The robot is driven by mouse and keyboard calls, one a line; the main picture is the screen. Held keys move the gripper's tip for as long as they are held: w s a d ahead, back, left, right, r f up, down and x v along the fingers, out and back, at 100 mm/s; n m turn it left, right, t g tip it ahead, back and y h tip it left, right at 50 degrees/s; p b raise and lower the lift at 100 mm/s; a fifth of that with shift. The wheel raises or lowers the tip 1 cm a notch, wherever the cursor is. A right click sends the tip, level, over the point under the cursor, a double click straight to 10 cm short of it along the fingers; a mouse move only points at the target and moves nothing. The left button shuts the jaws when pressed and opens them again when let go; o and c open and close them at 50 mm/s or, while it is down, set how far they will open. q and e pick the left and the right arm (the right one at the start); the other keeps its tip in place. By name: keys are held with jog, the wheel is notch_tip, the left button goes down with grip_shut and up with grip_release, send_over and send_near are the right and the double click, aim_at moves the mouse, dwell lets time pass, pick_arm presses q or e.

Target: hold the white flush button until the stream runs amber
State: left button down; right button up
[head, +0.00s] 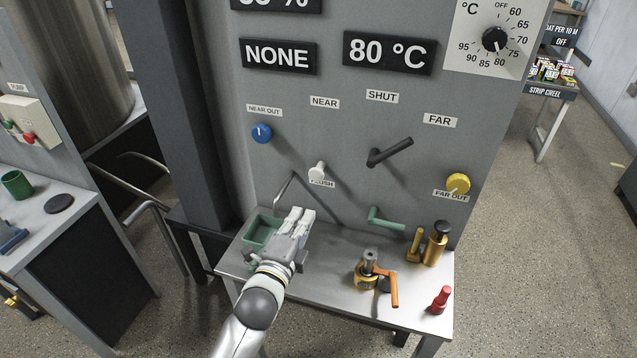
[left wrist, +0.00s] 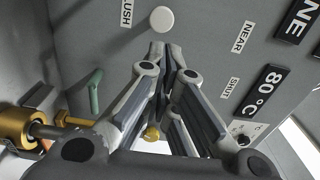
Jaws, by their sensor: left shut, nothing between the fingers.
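The white flush button (head: 318,168) sticks out from the grey panel above the FLUSH label. In the left wrist view the button (left wrist: 161,19) shows as a round white disc just beyond my fingertips. My left gripper (head: 304,213) is shut and empty, over the table below the button and apart from it in the head view. In the left wrist view its fingers (left wrist: 166,48) meet at their tips. A thin grey spout (head: 284,186) angles down toward a green tray (head: 249,236), partly hidden by my gripper. I can make out no stream. My right gripper is not in view.
A blue knob (head: 261,133), black lever (head: 389,152) and yellow knob (head: 458,184) stand out from the panel.

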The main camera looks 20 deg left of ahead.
aim_at(322, 175)
pick_arm(q)
jog(key=w+p, duration=0.1)
jog(key=w, duration=0.5)
jog(key=w+p, duration=0.1)
jog(key=w, duration=0.5)
jog(key=shift+w+d+p, duration=0.2)
jog(key=shift+w+p, duration=0.1)
jog(key=shift+p, duration=0.1)
jog(key=shift+w+f+b, duration=0.1)
jog(key=shift+w+b, duration=0.6)
jog(key=shift+w, duration=0.15)
jog(key=shift+r, duration=0.5)
dwell(0.8)
